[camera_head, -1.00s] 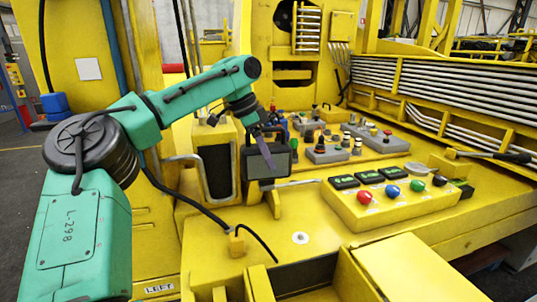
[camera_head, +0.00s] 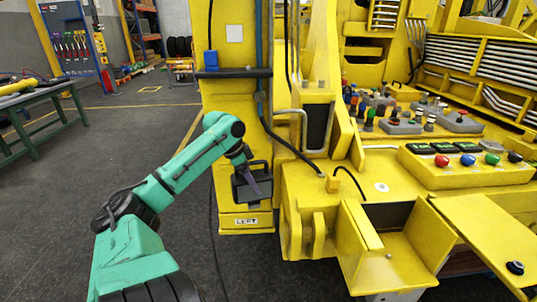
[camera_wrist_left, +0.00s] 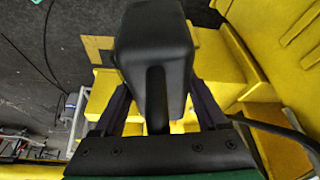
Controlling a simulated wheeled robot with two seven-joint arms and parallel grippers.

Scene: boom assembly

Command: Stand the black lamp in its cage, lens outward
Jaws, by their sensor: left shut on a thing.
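The black lamp (camera_head: 253,187) hangs in my left gripper (camera_head: 251,178), in front of the yellow column marked LEFT. A dark, flat face shows towards the head camera. In the left wrist view, the lamp's black housing (camera_wrist_left: 153,48) and its stem sit between the two dark fingers (camera_wrist_left: 158,100), which are shut on it. I cannot tell for certain which yellow frame is the cage. A yellow frame with a dark panel (camera_head: 317,127) and a grey bar stands right of the lamp, apart from it. My right gripper is not in view.
A yellow console (camera_head: 465,172) with coloured buttons is at the right. A black cable (camera_head: 290,148) runs down to the yellow deck. Yellow brackets (camera_head: 318,235) and an open yellow box (camera_head: 405,240) stand at the front. A green bench (camera_head: 40,115) is far left; the floor between is clear.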

